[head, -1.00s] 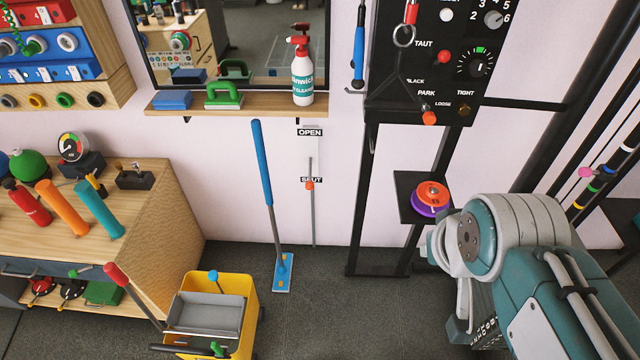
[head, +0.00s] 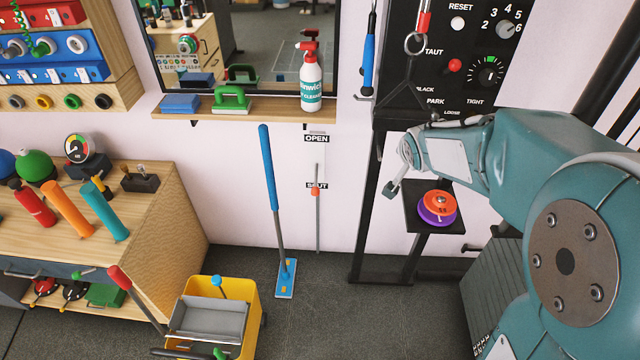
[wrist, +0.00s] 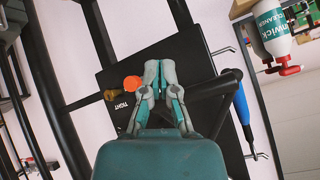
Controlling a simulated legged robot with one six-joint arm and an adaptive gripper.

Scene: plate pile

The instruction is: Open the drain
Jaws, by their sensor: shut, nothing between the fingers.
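The drain control is a thin vertical rod on the white wall with an orange-red knob (head: 315,191). An OPEN label (head: 316,139) sits above it and a SHUT label is at the knob's height, so the knob stands at SHUT. My gripper (head: 391,190) is in front of the black stand, right of the knob and well apart from it. In the wrist view my gripper (wrist: 160,66) has its fingers together, empty, before the black panel (wrist: 115,70). The drain rod is not clearly seen in the wrist view.
A blue-handled mop (head: 268,170) leans left of the rod. A wooden shelf (head: 240,108) with a spray bottle (head: 311,80) is above. The yellow bucket (head: 255,310) stands on the floor. A small black shelf holds an orange and purple reel (head: 437,207).

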